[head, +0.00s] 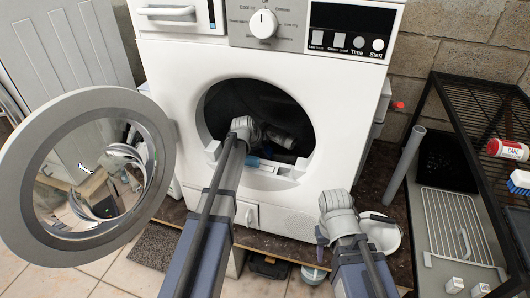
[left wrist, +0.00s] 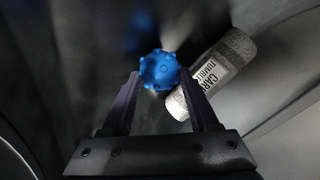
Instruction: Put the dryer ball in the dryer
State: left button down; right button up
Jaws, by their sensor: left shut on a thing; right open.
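The white dryer (head: 330,115) stands ahead with its round door (head: 20,165) swung open to the left. My left arm reaches through the opening, and my left gripper (head: 282,139) is inside the dark drum (head: 235,100). In the left wrist view, the blue knobbly dryer ball (left wrist: 158,70) sits between the fingertips of my left gripper (left wrist: 159,76), which is shut on it. The ball cannot be made out in the head view. My right gripper (head: 321,238) is low in front of the dryer, open, with its fingers partly hidden.
A grey speckled cylinder (left wrist: 235,52) with a printed label is in the drum, close right of the ball. A black wire rack (head: 470,125) stands at right, beside a drying grid (head: 455,222). A white bowl (head: 384,236) is behind my right gripper.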

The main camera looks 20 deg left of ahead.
pick_arm(q)
jog(key=shift+f, duration=0.25)
jog(key=shift+c, duration=0.8)
grip_release()
jog(key=shift+r, duration=0.1)
jog(key=shift+r, duration=0.1)
jog(key=shift+s+r+p, duration=0.15)
jog(key=shift+r+p, duration=0.15)
jog(key=shift+r, duration=0.05)
jog(key=p+v, duration=0.9)
jog(key=v, duration=0.2)
jog(key=shift+s, duration=0.15)
jog(key=shift+r, duration=0.15)
